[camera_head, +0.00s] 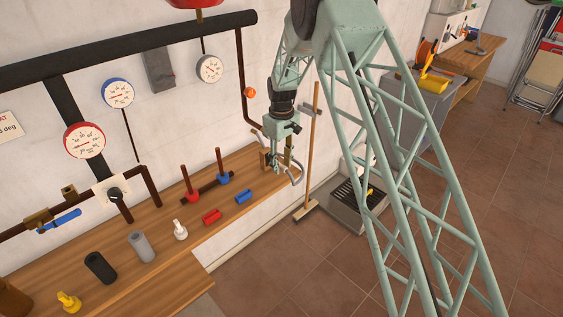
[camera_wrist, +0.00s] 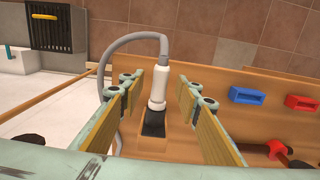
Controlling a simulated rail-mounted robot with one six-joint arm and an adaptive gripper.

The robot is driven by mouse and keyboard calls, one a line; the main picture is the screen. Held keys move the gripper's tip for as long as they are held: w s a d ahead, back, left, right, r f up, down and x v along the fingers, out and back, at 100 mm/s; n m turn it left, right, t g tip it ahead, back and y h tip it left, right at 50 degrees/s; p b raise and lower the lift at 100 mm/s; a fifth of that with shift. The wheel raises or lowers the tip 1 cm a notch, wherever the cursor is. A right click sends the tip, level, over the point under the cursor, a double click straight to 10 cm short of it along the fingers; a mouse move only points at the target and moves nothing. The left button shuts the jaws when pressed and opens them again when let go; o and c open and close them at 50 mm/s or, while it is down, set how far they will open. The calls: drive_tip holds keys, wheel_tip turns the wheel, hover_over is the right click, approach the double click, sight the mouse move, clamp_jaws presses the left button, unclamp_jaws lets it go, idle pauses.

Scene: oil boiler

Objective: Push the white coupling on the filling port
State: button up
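A white coupling (camera_wrist: 157,90) on the end of a grey hose shows in the wrist view. It stands roughly upright between the two fingers of my gripper (camera_wrist: 167,98), which are apart with a gap on each side of it. A black piece (camera_wrist: 153,124) sits directly below the coupling on the wooden bench; I cannot tell whether this is the filling port. In the head view my gripper (camera_head: 276,167) points down at the bench's far right end, beside the grey hose (camera_head: 296,175). The coupling is hidden there.
The wooden bench (camera_head: 158,262) holds a white fitting (camera_head: 180,231), a red block (camera_head: 212,216), a blue block (camera_head: 244,196), and grey and black cylinders. Pipes and gauges line the wall behind. A broom (camera_head: 309,170) leans just beyond the bench end.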

drive_tip(key=c, duration=1)
drive_tip(key=shift+s+d+b, duration=0.55)
drive_tip(key=shift+s+d, duration=1.25)
drive_tip(key=shift+d, duration=0.15)
idle(0.5)
drive_tip(key=shift+r, duration=0.15)
wheel_tip(320, 180, up, 13)
drive_tip(key=s+d+p, duration=0.1)
drive_tip(key=p, duration=0.4)
drive_tip(key=shift+s+d, duration=0.25)
idle(0.9)
idle(0.3)
